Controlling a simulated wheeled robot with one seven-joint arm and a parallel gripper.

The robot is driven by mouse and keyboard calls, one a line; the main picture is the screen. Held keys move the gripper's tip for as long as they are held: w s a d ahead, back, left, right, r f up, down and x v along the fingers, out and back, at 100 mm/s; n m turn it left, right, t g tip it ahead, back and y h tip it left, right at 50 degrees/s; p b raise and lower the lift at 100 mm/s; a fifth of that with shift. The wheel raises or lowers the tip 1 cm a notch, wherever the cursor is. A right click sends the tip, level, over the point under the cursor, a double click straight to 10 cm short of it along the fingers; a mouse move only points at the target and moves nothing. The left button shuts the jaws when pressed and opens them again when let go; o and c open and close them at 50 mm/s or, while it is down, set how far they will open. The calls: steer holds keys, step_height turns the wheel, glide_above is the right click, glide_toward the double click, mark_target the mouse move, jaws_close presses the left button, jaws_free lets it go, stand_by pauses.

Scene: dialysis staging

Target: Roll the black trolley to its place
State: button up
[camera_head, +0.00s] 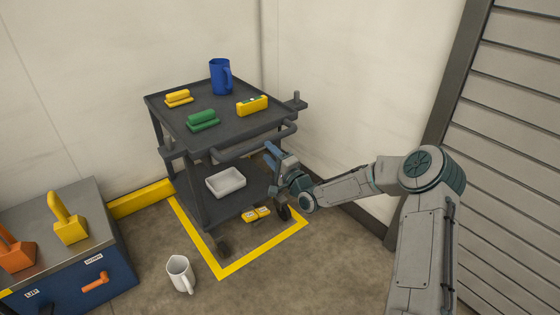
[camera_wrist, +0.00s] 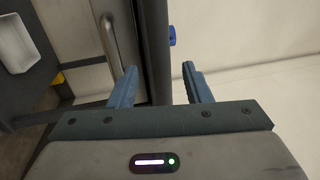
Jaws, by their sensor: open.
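The black trolley (camera_head: 240,131) stands upright in the wall corner, over a yellow floor outline (camera_head: 265,250). Its visible front wheels appear inside the outline's lines. A push bar (camera_head: 230,152) runs along its near side. My gripper (camera_head: 271,153) is open and empty, close to the right part of that bar; I cannot tell whether they touch. In the wrist view the open fingers (camera_wrist: 159,83) point at the trolley's dark edge, with the bar (camera_wrist: 111,45) to their left. The trolley's back wheels are hidden.
The trolley carries a blue jug (camera_head: 220,77), yellow and green items, and a white tray (camera_head: 226,181) below. A blue cabinet (camera_head: 75,265) is left.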

steer(key=shift+p+v, duration=0.5)
steer(key=shift+v, duration=2.25)
steer(key=shift+a, duration=0.1)
steer(key=s+d+r+n+g+h+p, duration=0.3)
steer(key=s+d+r+h+p, duration=0.15)
steer(key=r+p, duration=0.35)
steer(key=s+d+r+n+g+h+p, duration=0.2)
steer(key=s+d+r+n+h+p, duration=0.25)
steer(key=r, duration=0.45)
steer(key=s+d+r+n+g+h+p, duration=0.1)
steer(key=s+d+r+g+h+p, duration=0.3)
steer(key=r+p, duration=0.45)
steer(key=s+d+r+g+p, duration=0.1)
steer(key=s+d+r+p, duration=0.1)
steer(key=s+r+p, duration=0.3)
steer(key=s+d+r+n+g+p, duration=0.1)
steer(key=s+r+p, duration=0.5)
steer(key=s+r, duration=0.7)
steer(key=s+d+g, duration=0.1)
steer(key=s, duration=0.6)
steer(key=shift+s+r+g+p, duration=0.2)
steer(key=shift+r+g+p, duration=0.1)
steer(key=shift+r, duration=0.05)
